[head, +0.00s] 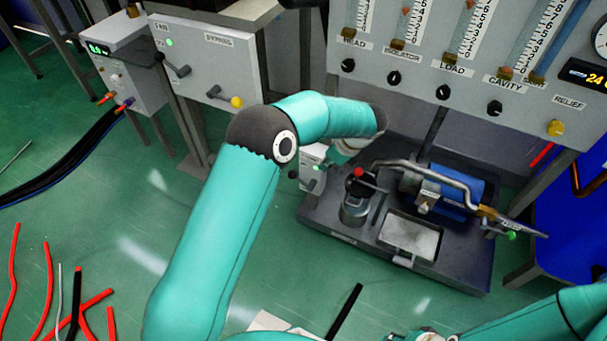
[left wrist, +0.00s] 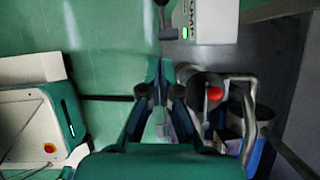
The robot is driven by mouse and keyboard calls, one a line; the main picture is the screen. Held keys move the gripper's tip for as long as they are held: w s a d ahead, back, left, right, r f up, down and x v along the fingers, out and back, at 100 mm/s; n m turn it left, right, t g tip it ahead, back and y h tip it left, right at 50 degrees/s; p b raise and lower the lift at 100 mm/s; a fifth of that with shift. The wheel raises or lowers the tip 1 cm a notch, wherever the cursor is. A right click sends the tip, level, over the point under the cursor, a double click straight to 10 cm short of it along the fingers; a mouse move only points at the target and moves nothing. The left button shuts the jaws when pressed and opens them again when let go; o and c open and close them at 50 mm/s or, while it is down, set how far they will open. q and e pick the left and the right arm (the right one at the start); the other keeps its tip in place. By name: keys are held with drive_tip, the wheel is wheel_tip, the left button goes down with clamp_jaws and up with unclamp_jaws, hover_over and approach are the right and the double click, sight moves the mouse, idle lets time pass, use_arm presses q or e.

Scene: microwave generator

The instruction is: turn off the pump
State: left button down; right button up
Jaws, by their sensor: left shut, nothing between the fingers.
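The white pump switch box (head: 312,153) stands at the left end of the dark pump base, partly hidden by my left arm in the head view. In the left wrist view the box (left wrist: 210,18) shows at the top, with part of its label and a lit green lamp (left wrist: 186,32). A dark lever (left wrist: 163,14) sits left of it, cut by the top edge. The blue pump (head: 455,190) sits on the base. My left gripper (left wrist: 160,68) is shut and empty, with its tips below the lever in that view and apart from it.
The dark pump base (head: 335,232) carries a red-knobbed canister (head: 355,208) and a bent pipe. A gauge panel (head: 400,75) stands behind it. A grey cabinet (head: 205,60) with levers stands left. Red and black hoses (head: 48,270) lie on the green floor.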

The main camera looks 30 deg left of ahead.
use_arm(q)
drive_tip(key=b, duration=0.4)
approach(298, 179)
wheel_tip(298, 179, down, 5)
drive_tip(key=shift+w+a+f+b, duration=0.2)
drive_tip(key=shift+a+f+b, duration=0.05)
drive_tip(key=shift+a+b, duration=0.4)
drive_tip(key=shift+w+a+f, duration=0.1)
drive_tip(key=shift+a+f, duration=0.05)
drive_tip(key=shift+a, duration=0.55)
